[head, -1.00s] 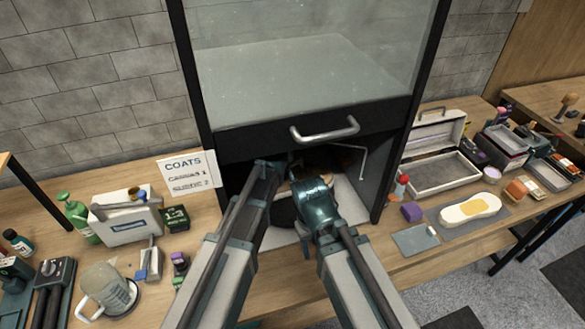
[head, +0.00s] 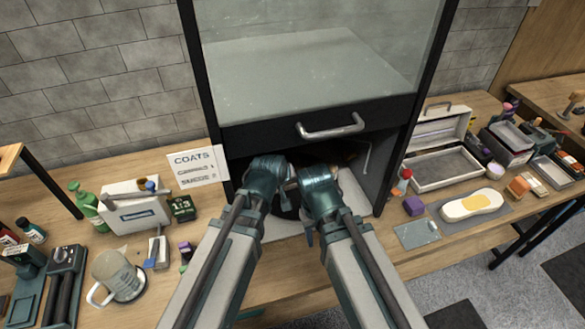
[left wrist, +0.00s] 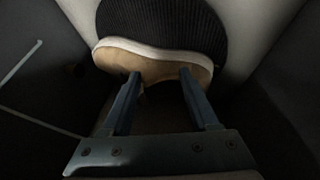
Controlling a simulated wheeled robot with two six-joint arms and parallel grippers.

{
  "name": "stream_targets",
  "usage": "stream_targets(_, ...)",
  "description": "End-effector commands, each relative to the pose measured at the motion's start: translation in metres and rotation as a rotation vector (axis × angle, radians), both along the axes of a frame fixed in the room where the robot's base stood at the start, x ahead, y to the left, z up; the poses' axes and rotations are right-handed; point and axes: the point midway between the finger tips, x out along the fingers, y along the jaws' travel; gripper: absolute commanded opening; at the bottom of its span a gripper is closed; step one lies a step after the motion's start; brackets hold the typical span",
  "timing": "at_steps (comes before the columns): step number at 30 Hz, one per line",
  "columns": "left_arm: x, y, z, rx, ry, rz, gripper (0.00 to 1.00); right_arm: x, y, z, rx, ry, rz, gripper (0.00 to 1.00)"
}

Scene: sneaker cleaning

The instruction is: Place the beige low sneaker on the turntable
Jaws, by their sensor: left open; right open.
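The beige low sneaker (left wrist: 150,66), tan with a white sole edge, shows in the left wrist view against the black ribbed turntable (left wrist: 165,22). The sneaker appears to rest on the turntable. My left gripper (left wrist: 160,74) is open, its two fingers apart and their tips over the tan upper; I cannot tell whether they touch it. In the head view both arms reach into the booth opening, and the sneaker is mostly hidden behind them. My right gripper (head: 306,184) is beside the left one, its fingers largely hidden.
The booth's raised glass door with its metal handle (head: 330,127) is above my arms. Dark side walls bound the opening. A sign (head: 197,168), a white caddy (head: 135,207) and a mug (head: 117,276) are left. A white sole (head: 471,205), purple block (head: 413,206) and open toolbox (head: 443,168) are right.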

Motion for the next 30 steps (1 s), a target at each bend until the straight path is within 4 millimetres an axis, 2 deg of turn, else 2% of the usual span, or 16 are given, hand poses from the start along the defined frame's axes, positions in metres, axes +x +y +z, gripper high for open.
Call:
stream_targets(1,-0.009,0.002,0.0,0.0,0.0,0.0,0.61,0.0,0.0,0.0,0.0,0.0,0.0,0.5)
stream_targets(7,-0.014,0.004,-0.001,0.005,0.004,-0.006,0.61,0.0,0.0,0.0,0.0,0.0,0.0,0.5)
stream_targets(9,-0.024,0.004,-0.005,0.043,0.038,-0.046,0.61,0.0,0.0,0.0,0.0,0.0,0.0,0.5)
stream_targets(11,-0.041,0.005,-0.013,0.107,0.099,-0.12,0.61,0.0,0.0,0.0,0.0,0.0,0.0,0.5)
stream_targets(15,-0.095,0.013,-0.03,0.282,0.296,-0.358,0.61,0.0,0.0,0.0,0.0,0.0,0.0,0.5)
stream_targets(18,-0.128,0.021,-0.034,0.368,0.418,-0.506,0.61,0.0,0.0,0.0,0.0,0.0,0.0,0.5)
stream_targets(21,-0.149,0.027,-0.035,0.416,0.502,-0.605,0.61,0.0,0.0,0.0,0.0,0.0,0.0,0.5)
stream_targets(24,-0.158,0.029,-0.034,0.434,0.538,-0.647,0.61,0.0,0.0,0.0,0.0,0.0,0.0,0.5)
stream_targets(30,-0.159,0.03,-0.034,0.436,0.543,-0.653,0.61,0.0,0.0,0.0,0.0,0.0,0.0,0.5)
